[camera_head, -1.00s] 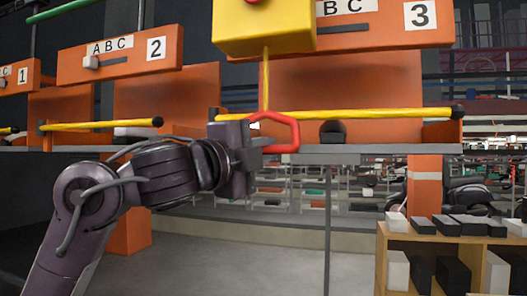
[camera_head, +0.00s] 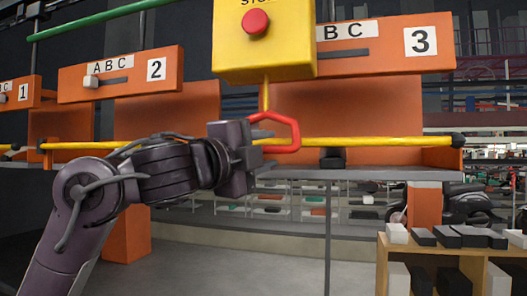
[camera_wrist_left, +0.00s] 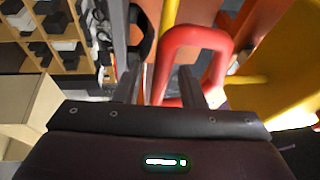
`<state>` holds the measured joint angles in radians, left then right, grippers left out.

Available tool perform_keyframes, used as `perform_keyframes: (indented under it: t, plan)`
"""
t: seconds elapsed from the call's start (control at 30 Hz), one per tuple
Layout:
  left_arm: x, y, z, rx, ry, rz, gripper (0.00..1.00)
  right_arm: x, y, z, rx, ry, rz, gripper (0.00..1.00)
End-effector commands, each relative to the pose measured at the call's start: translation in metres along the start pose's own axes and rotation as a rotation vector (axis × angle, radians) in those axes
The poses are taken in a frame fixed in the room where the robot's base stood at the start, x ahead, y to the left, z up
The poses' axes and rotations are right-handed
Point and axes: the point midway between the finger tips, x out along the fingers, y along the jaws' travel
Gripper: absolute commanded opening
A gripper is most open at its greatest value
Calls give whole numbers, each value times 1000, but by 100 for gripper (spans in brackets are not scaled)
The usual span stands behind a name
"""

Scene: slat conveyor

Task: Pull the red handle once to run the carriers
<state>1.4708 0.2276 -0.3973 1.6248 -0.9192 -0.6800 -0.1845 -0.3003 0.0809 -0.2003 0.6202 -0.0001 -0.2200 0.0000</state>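The red handle (camera_head: 290,124) is a six-sided loop hanging on a short yellow cord below the yellow box (camera_head: 240,60). My left gripper (camera_head: 266,142) is at the loop's left side in the head view, its fingers spread. In the left wrist view the gripper (camera_wrist_left: 160,88) has its two fingers apart, with the lower left side of the red handle (camera_wrist_left: 195,35) between them. The right finger overlaps the loop, and I cannot tell whether either finger touches it. My right gripper is not in view.
A red button (camera_head: 256,22) is on the yellow box. Orange panels numbered 1, 2 and 3 (camera_head: 420,41) stand behind. A wooden shelf (camera_head: 460,251) with black and white blocks is at right.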

Motion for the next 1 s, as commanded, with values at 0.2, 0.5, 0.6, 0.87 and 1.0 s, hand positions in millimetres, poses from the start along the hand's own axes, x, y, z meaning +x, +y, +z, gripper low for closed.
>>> perform_keyframes:
  t: [0.2, 0.5, 0.6, 0.87, 1.0]
  plan:
    - [-2, 0, 0, 1, 0, -1, 36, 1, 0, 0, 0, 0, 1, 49]
    - [-37, 0, 0, 3, -1, -3, 36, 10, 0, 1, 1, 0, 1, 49]
    - [-49, 0, 0, 3, -1, -3, 36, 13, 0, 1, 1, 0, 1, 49]
    - [-79, 0, 0, 4, -1, -3, 36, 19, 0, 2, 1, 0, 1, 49]
    - [-89, 0, 0, 3, -1, -1, 36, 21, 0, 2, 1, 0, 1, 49]
